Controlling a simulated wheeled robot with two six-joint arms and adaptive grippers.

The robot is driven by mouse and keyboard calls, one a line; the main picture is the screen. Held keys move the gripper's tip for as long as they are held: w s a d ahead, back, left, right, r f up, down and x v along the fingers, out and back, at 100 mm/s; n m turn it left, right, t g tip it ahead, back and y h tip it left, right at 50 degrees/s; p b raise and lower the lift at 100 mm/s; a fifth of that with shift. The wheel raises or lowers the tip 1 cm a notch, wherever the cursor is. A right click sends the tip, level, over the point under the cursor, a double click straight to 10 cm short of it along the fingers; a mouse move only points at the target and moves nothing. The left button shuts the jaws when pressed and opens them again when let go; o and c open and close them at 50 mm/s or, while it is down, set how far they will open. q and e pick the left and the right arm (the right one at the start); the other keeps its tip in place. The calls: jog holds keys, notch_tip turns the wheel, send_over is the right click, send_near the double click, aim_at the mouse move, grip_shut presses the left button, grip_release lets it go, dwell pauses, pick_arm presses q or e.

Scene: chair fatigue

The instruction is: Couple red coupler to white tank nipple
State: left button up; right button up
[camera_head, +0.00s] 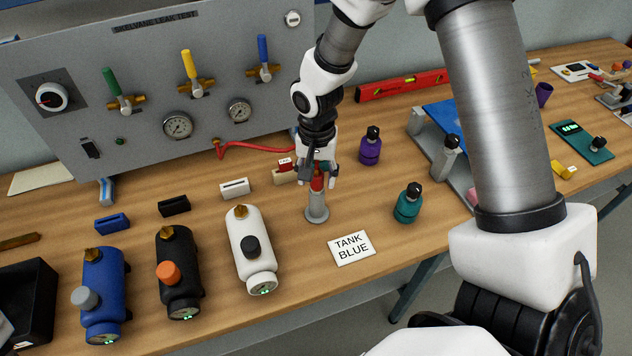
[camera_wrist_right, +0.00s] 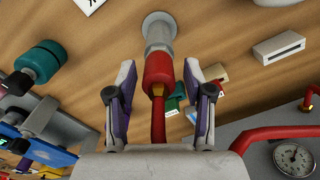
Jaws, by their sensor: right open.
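The red coupler (camera_head: 317,183) stands upright on a grey metal post (camera_head: 317,207), with its red hose (camera_head: 258,148) running back to the panel. My right gripper (camera_head: 320,170) is open around the coupler. In the right wrist view its fingers (camera_wrist_right: 160,100) stand on either side of the coupler (camera_wrist_right: 157,68), with visible gaps. The white tank (camera_head: 249,245) lies on the table to the left of the post. Its brass nipple (camera_head: 240,211) is at the far end, and a black knob (camera_head: 250,246) sits on its body. My left gripper is not in view.
A black tank (camera_head: 178,285) and a blue tank (camera_head: 103,295) lie left of the white one. A "TANK BLUE" card (camera_head: 351,248) and a teal bottle-like item (camera_head: 407,206) are right of the post. The leak test panel (camera_head: 170,80) stands behind.

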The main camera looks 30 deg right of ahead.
aim_at(317, 168)
jog(key=shift+s+r, duration=0.25)
jog(key=shift+s, duration=0.15)
jog(key=shift+c, duration=0.7)
jog(key=c, duration=0.6)
jog(key=shift+w+a+f, duration=0.1)
jog(key=shift+w, duration=0.2)
grip_shut()
jog(key=shift+r, duration=0.2)
jog(key=shift+r+p, duration=0.35)
jog(key=shift+p, duration=0.2)
jog(key=shift+r+p, duration=0.45)
jog(key=shift+r, duration=0.15)
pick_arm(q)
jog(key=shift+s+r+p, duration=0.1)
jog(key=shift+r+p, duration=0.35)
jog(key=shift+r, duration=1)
pick_arm(e)
jog(key=shift+r, duration=0.45)
